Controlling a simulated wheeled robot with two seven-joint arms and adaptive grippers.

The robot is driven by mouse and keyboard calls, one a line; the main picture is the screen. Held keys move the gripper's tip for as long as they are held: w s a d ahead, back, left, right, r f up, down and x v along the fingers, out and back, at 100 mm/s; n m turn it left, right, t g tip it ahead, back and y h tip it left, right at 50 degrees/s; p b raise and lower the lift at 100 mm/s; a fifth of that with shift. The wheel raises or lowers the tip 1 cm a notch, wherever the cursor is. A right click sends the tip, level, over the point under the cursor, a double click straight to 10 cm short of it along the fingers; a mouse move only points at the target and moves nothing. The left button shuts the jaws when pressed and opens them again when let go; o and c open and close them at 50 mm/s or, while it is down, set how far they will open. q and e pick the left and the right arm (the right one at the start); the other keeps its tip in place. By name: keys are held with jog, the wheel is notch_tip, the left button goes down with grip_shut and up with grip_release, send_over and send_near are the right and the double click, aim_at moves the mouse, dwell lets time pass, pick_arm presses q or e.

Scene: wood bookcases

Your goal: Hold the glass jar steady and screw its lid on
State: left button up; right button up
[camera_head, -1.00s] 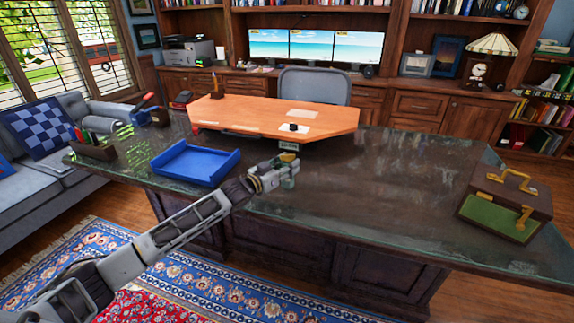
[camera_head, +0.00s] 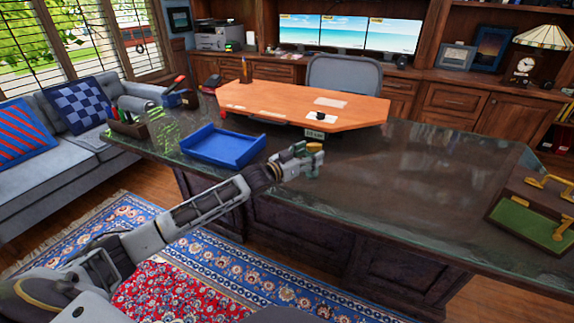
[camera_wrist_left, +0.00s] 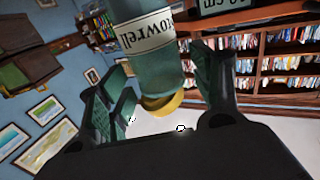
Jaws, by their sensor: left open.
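A greenish jar (camera_wrist_left: 158,55) with a lettered label is in the left wrist view, which looks upside down. A yellow lid (camera_wrist_left: 162,103) is at the jar's top end; I cannot tell whether it is threaded or only resting. My left gripper (camera_wrist_left: 165,100) is open, with one finger on each side of the jar; contact is not clear. In the head view the yellow lid (camera_head: 315,147) shows at the end of my left arm, by my left gripper (camera_head: 303,163) above the dark desk. The gripper hides most of the jar there. My right gripper is not in view.
A blue tray (camera_head: 223,147) lies on the desk left of my gripper. The desk between is clear.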

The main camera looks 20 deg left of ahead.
pick_arm(q)
jog(key=shift+p+v, duration=0.3)
jog(key=shift+v, duration=2.8)
jog(key=shift+p+v, duration=0.3)
jog(key=shift+v, duration=1.7)
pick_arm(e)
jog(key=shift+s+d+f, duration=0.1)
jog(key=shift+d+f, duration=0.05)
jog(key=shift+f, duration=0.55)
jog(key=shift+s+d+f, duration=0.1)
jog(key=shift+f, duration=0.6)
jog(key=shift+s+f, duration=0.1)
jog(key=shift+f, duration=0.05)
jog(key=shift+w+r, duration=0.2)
pick_arm(q)
jog(key=shift+s, duration=0.1)
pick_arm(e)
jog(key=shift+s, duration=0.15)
